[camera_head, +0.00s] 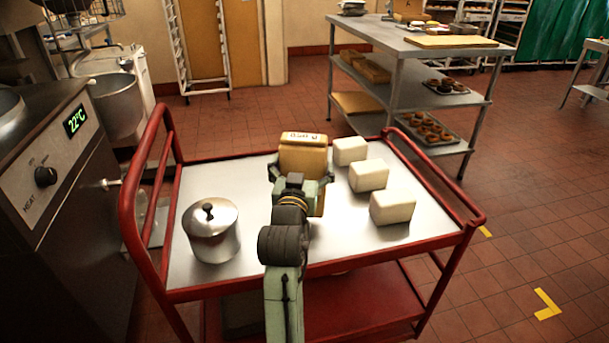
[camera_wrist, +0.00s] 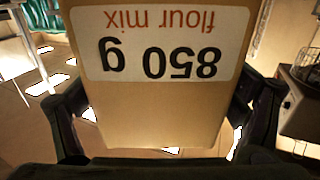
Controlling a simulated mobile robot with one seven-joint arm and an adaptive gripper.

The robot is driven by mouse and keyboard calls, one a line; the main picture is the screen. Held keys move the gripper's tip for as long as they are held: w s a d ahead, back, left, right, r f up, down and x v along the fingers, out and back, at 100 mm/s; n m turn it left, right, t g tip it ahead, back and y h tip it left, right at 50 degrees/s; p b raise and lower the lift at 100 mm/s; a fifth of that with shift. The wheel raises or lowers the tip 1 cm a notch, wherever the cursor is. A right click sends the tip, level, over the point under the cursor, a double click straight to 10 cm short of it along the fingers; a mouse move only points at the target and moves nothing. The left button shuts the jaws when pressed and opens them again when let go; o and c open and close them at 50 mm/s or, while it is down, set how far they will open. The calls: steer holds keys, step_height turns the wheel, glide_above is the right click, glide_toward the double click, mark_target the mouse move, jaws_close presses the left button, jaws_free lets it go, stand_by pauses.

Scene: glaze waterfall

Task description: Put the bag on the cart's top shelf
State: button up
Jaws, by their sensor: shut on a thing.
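The bag (camera_head: 303,158) is a tan flour bag with a white label. In the wrist view the bag (camera_wrist: 150,95) fills the middle, and its label reads "flour mix 850 g" upside down. My gripper (camera_head: 299,186) is shut on the bag, with one dark finger on each side of it in the wrist view (camera_wrist: 160,112). The cart's top shelf (camera_head: 262,240) is a bare metal surface in a red frame. The bag is upright over the shelf's back middle. My arm hides part of it, and I cannot tell whether its base touches the shelf.
A lidded metal pot (camera_head: 211,236) stands on the shelf's left. Three white blocks (camera_head: 369,176) stand in a row close to the bag's right. Red rails (camera_head: 440,190) edge the cart. The shelf between pot and bag is clear. A steel table (camera_head: 405,50) stands behind.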

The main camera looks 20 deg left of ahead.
steer(key=shift+x, duration=0.8)
step_height(320, 180, down, 4)
steer(key=b, duration=0.3)
steer(key=shift+r, duration=0.35)
steer(key=o, duration=1.7)
steer(key=shift+v, duration=5.95)
